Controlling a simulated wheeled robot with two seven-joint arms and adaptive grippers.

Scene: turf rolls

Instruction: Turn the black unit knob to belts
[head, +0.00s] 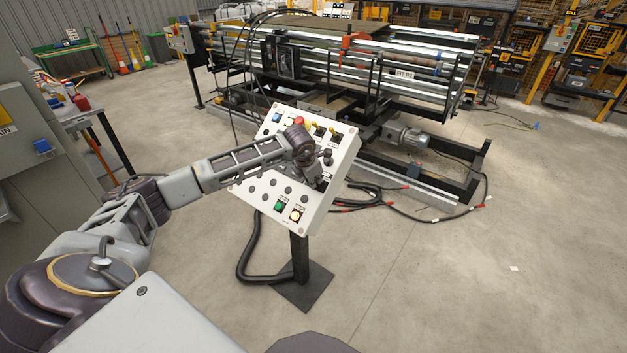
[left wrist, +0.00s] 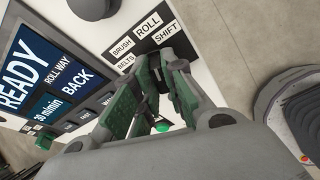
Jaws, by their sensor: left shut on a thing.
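The white control panel (head: 321,214) stands tilted on a black post in the head view. My left gripper (head: 318,182) reaches its right-hand side from the left. In the left wrist view the green-padded fingers of the left gripper (left wrist: 163,88) are shut on the black unit knob, which they largely hide. Its setting cannot be read. Labels BRUSH, ROLL, BELTS and SHIFT (left wrist: 147,24) show beside the fingers. A blue screen (left wrist: 42,62) reads READY, ROLL WAY and BACK. My right gripper is not in view.
A green button (head: 279,206) and a pale lit button (head: 296,215) sit low on the panel. A red button (head: 298,121) is near its top. The large roller machine (head: 350,60) stands behind. Black cables (head: 250,245) lie around the post.

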